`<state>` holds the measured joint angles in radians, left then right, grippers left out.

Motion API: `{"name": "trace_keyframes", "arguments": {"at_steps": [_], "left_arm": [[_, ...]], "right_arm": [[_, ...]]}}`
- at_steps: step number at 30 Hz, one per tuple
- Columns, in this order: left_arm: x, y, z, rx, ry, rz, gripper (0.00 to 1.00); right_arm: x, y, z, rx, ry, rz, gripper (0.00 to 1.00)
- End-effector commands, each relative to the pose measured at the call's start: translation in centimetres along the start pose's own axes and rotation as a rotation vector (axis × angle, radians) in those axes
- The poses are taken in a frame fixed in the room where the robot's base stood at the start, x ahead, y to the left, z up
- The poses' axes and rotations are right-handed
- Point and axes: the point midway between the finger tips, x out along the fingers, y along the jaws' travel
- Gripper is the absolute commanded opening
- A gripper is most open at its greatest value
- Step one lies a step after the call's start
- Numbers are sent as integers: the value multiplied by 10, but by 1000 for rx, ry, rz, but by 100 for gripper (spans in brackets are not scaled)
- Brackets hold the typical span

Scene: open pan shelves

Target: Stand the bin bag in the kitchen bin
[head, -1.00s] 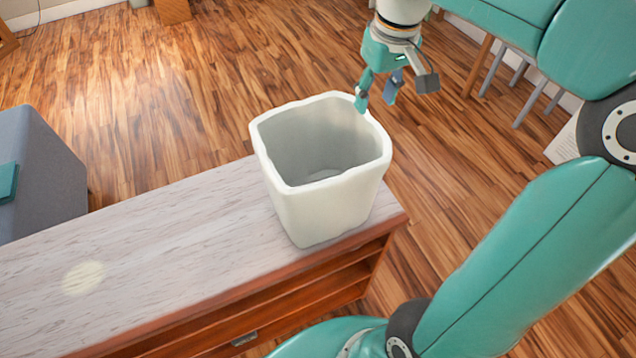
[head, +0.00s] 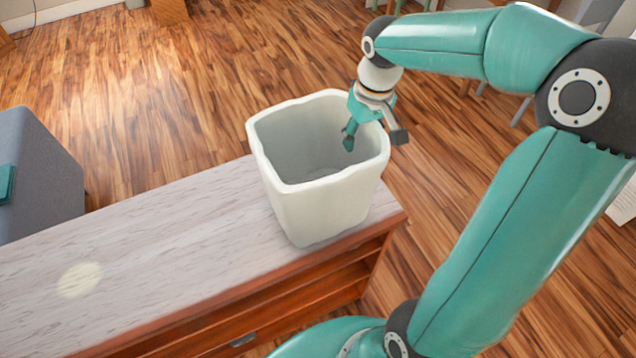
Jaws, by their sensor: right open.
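A white, open-topped kitchen bin (head: 325,205) with a wavy rim stands upright near the right end of the wooden shelf top (head: 180,240). Its grey inside looks mostly empty. I cannot make out a separate bin bag. My right gripper (head: 359,130) is open at the bin's far right rim. One teal finger shows in front of the inner wall, inside the opening. My left gripper is not in view.
A pale round spot (head: 80,280) marks the shelf top at left, which is clear there. Open compartments show below its front edge. A grey padded piece of furniture (head: 40,175) stands at left. The wooden floor (head: 190,110) beyond is mostly free.

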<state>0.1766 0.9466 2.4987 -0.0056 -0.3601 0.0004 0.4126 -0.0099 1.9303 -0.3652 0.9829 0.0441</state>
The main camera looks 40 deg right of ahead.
Motion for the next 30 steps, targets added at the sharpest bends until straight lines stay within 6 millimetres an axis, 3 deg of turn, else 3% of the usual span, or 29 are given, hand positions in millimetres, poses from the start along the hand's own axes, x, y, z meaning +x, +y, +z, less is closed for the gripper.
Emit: {"name": "trace_keyframes", "arguments": {"at_steps": [5, 14, 30], "left_arm": [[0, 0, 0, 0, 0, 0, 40], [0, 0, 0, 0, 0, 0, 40], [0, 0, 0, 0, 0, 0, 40]], "right_arm": [[0, 0, 0, 0, 1, 0, 48], [0, 0, 0, 0, 1, 0, 1], [-1, 1, 0, -2, 2, 2, 0]]}}
